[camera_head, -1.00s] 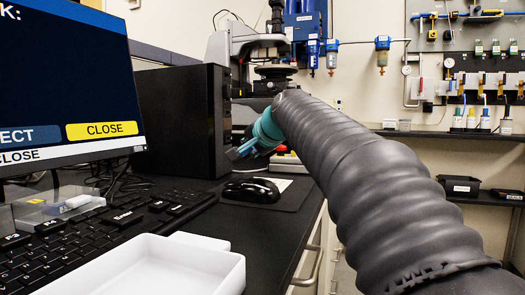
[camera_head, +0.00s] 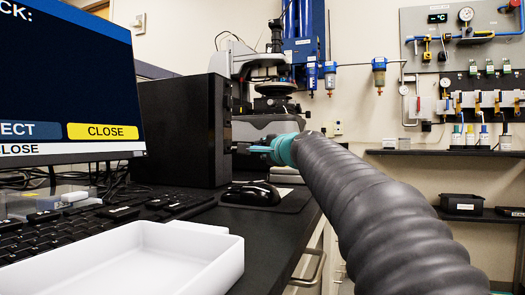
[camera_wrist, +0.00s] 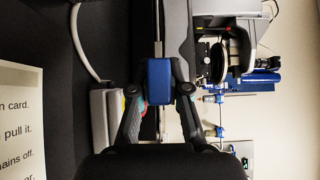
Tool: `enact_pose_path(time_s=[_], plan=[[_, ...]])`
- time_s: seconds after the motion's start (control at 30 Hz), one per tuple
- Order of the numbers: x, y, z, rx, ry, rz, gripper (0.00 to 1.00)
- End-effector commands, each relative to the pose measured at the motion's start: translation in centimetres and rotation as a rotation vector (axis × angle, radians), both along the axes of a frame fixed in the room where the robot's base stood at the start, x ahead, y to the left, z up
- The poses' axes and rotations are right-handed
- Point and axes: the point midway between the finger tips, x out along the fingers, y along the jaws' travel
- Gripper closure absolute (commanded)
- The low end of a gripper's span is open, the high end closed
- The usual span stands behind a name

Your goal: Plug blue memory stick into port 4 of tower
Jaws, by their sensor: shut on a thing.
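The black tower (camera_head: 182,130) stands beside the monitor in the head view. Its ports cannot be made out. My gripper (camera_head: 252,149) is level with the lower part of the tower's right side and points left at it, close by. In the wrist view my gripper (camera_wrist: 158,84) is shut on the blue memory stick (camera_wrist: 158,76), with a finger on each side. The stick's metal plug (camera_wrist: 158,48) points away from my palm. I cannot tell whether the plug touches the tower. In the head view the stick is too small to make out.
A black mouse (camera_head: 252,193) lies on a pad below my gripper. A keyboard (camera_head: 60,220) and a white tray (camera_head: 165,262) are at the front left. The monitor (camera_head: 70,90) stands left of the tower. A microscope-like instrument (camera_head: 272,90) stands behind my gripper.

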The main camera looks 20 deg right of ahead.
Motion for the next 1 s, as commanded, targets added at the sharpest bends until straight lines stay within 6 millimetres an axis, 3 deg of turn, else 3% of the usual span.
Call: enact_pose_path(time_s=[0.53,1.0], plan=[[2.5,3.6,0.1,0.0,0.001,0.003,1.0],[2.9,4.0,0.0,-0.001,0.001,0.001,1.0]])
